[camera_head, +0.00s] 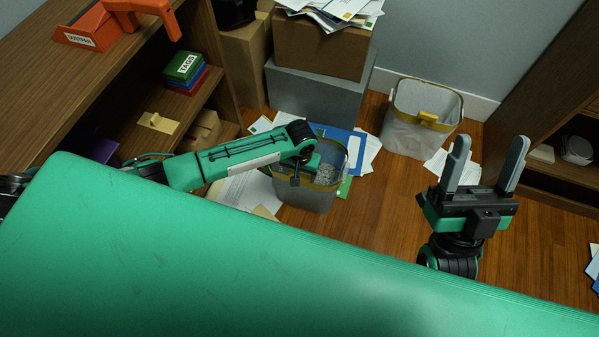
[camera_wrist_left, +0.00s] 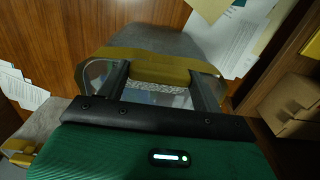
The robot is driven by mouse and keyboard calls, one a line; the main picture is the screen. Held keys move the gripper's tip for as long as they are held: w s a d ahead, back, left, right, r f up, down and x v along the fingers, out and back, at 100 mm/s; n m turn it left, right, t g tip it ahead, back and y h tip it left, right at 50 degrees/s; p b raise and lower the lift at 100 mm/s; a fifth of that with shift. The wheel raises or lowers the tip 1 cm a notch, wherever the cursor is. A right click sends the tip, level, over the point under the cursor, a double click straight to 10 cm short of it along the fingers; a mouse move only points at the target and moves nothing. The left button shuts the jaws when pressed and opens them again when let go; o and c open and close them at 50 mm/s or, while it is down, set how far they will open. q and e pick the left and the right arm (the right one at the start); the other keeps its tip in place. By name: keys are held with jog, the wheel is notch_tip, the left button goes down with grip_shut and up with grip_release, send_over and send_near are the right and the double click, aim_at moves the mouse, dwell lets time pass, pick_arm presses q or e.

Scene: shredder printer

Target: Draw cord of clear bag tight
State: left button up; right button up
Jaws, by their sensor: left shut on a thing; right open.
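A clear bag (camera_head: 312,197) with a yellow band around its top stands on the floor in the middle of the head view, with shredded paper inside. My left gripper (camera_head: 298,178) reaches down over its near left rim. In the left wrist view my left gripper (camera_wrist_left: 158,72) is shut on a yellow tab (camera_wrist_left: 160,77) at the rim of the clear bag (camera_wrist_left: 175,42), one finger at each end of it. The bag's mouth looks wide open. My right gripper (camera_head: 487,168) is open and empty, raised at the right, away from the bag.
A second clear bag (camera_head: 415,137) with a yellow tab stands behind, to the right. Papers (camera_head: 245,193) lie around the near bag. A grey box with a cardboard box (camera_head: 320,45) on it stands behind. Wooden shelves (camera_head: 95,100) flank the left. Floor (camera_head: 390,215) is clear between bag and right gripper.

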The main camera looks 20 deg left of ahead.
jog(key=w+a+f+g+h+p, duration=0.1)
jog(key=a+f+g+p, duration=0.15)
jog(key=f+g, duration=0.45)
jog(key=w+a+f+g+h+p, duration=0.1)
jog(key=a+f+g+p, duration=0.2)
jog(key=f, duration=0.6)
pick_arm(q)
jog(key=w+r+p, duration=0.2)
jog(key=w+r, duration=0.5)
jog(key=w, duration=0.2)
jog(key=shift+r+p, duration=0.15)
jog(key=shift+p, duration=0.15)
jog(key=o, duration=1.4)
pick_arm(e)
jog(key=s+d+f+g+h, duration=0.2)
jog(key=s+d+f+g, duration=0.1)
jog(key=f+g, duration=0.4)
jog(key=shift+s+d+g, duration=0.35)
jog(key=shift+s+g, duration=0.05)
jog(key=shift+g, duration=0.6)
